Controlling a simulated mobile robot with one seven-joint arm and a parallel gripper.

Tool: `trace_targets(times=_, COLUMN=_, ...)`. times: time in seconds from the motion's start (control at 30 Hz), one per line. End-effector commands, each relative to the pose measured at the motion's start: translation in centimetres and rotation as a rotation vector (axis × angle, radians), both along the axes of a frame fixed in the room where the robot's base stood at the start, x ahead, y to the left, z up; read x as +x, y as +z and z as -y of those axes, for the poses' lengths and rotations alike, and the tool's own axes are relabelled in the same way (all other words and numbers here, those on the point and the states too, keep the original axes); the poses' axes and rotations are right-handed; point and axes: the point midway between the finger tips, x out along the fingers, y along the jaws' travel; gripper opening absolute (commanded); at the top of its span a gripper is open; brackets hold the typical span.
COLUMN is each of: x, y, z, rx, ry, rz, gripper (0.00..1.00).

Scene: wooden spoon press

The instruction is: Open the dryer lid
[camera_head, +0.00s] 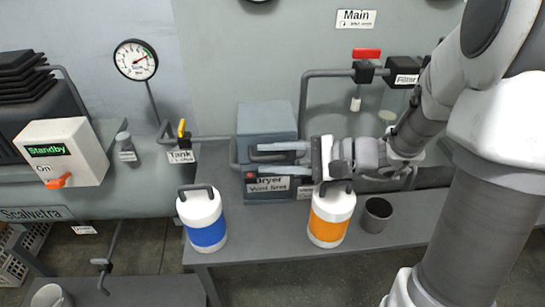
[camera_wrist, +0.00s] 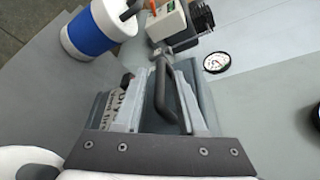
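The dryer (camera_head: 267,120) is a grey-blue box on the bench, with its lid down and a label reading "Dryer, Vent first" (camera_head: 268,186) on its front. A dark bar handle (camera_head: 262,155) is on the lid; it also shows in the wrist view (camera_wrist: 166,90). My gripper (camera_head: 270,153) reaches in from the right at the dryer's front. Its fingers are apart, one on each side of the handle in the wrist view. Contact with the handle cannot be made out. My gripper partly hides the dryer's front and right side.
A blue-banded canister (camera_head: 206,235) and an orange-banded canister (camera_head: 329,230) stand in front of the dryer, the orange one just below my gripper. A dark cup (camera_head: 376,214) stands right. A yellow-handled Tank valve (camera_head: 183,130), pipes, and a red Main valve handle (camera_head: 366,54) are nearby.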

Motion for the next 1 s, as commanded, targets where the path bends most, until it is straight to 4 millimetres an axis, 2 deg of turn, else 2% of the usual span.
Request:
trace_targets(times=0.03, x=0.0, y=0.0, z=0.01, rx=0.0, ry=0.0, rz=0.0, gripper=0.29)
trace_targets(times=0.2, x=-0.01, y=0.0, z=0.02, rx=0.0, ry=0.0, rz=0.0, gripper=0.0)
trace_targets(times=1.0, x=-0.04, y=-0.07, z=0.04, rx=0.0, ry=0.0, rz=-0.002, gripper=0.0)
